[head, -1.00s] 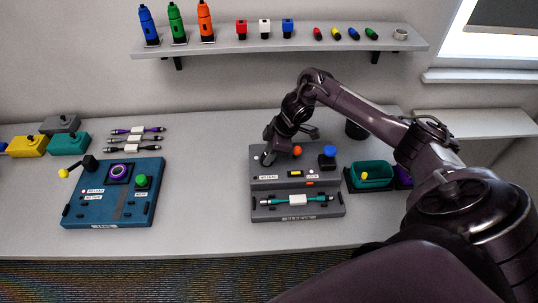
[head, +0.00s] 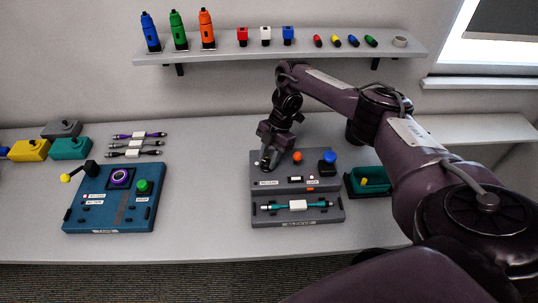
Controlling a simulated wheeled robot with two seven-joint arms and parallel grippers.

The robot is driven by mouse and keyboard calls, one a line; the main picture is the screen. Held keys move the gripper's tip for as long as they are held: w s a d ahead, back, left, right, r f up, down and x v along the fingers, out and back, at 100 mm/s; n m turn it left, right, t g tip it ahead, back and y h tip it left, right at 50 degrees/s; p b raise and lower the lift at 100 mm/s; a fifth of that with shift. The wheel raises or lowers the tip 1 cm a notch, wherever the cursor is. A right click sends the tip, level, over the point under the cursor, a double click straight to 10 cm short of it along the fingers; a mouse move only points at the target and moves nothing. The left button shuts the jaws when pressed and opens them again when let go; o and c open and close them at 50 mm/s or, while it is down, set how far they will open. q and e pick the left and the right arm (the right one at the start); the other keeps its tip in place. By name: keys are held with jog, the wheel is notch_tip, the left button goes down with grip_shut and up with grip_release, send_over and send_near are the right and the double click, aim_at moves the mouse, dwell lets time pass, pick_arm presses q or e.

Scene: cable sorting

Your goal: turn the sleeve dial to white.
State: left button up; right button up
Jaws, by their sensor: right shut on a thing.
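The grey sleeve station (head: 330,212) stands on the table right of centre. My right gripper (head: 267,163) points down at its upper left and is shut on the sleeve dial, which the fingers mostly hide. A small window (head: 295,179) in the middle of the panel shows white. A teal cable with a white sleeve (head: 297,205) lies across the lower tray of the station. My left gripper is not in view.
An orange button (head: 297,157) and a blue knob (head: 328,156) sit on the station beside my right gripper. A teal bin (head: 371,180) stands to the right. The blue station (head: 135,212) is at the left, with clear table between.

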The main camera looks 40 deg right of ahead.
jog(key=shift+f+n, duration=0.1)
jog(key=shift+n, duration=0.2)
jog(key=o, duration=1)
jog(key=p+v, duration=0.1)
jog(key=v, duration=0.6)
jog(key=shift+w+d+r, duration=0.1)
jog(key=shift+r, duration=0.25)
